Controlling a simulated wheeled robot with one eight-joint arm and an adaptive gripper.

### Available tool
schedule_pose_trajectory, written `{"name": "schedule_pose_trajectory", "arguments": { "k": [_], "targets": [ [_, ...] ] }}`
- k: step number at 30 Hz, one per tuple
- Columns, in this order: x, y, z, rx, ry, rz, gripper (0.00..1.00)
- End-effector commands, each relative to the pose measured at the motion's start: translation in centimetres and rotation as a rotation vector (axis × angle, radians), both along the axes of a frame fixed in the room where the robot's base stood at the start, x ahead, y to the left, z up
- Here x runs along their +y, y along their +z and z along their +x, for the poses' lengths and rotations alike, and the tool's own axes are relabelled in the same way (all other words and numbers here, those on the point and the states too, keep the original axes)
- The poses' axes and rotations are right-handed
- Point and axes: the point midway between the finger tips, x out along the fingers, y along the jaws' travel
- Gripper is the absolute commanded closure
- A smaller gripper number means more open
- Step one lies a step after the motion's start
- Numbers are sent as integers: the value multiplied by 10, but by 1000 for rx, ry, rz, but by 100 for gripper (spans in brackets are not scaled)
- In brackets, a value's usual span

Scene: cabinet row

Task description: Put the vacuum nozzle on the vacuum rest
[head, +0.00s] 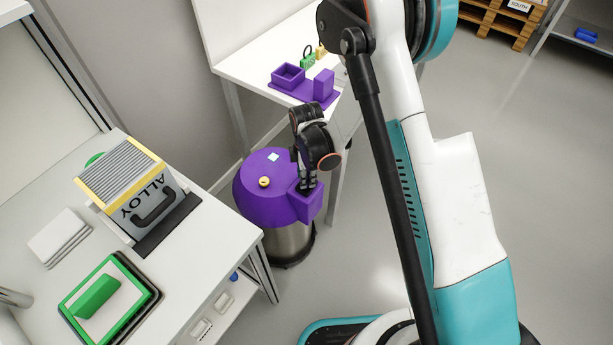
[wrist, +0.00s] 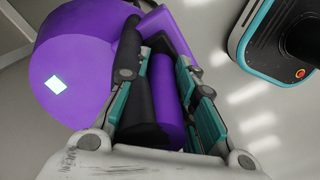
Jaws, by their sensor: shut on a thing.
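The vacuum (head: 262,205) stands on the floor, with a purple domed top and a metal body; its top also shows in the wrist view (wrist: 80,75). A purple box-shaped pocket (head: 313,207) sticks out from its right side. My gripper (head: 307,185) points down at this pocket. In the wrist view, my gripper (wrist: 168,70) is shut on the purple and black nozzle (wrist: 168,95), whose lower end is by the pocket. I cannot tell how deep it sits. A purple stand (head: 300,92) with a square socket and a block is on the back table; it may be the vacuum rest.
Green and yellow padlock-like items (head: 308,58) are beside the purple stand. The left table (head: 195,250) holds an ALLOY case (head: 130,190) and a green tray (head: 75,290). A table leg (head: 338,165) is close to my gripper. Floor on the right is clear.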

Motion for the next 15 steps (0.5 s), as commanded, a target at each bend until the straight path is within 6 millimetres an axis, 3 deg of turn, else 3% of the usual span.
{"name": "schedule_pose_trajectory", "arguments": {
  "k": [4, 5, 7, 15],
  "targets": [
    [0, -3, 0, 0, 0, 0, 100],
    [0, -3, 0, 0, 0, 0, 73],
    [0, -3, 0, 0, 0, 0, 57],
    [0, -2, 0, 0, 0, 0, 55]
  ]
}}
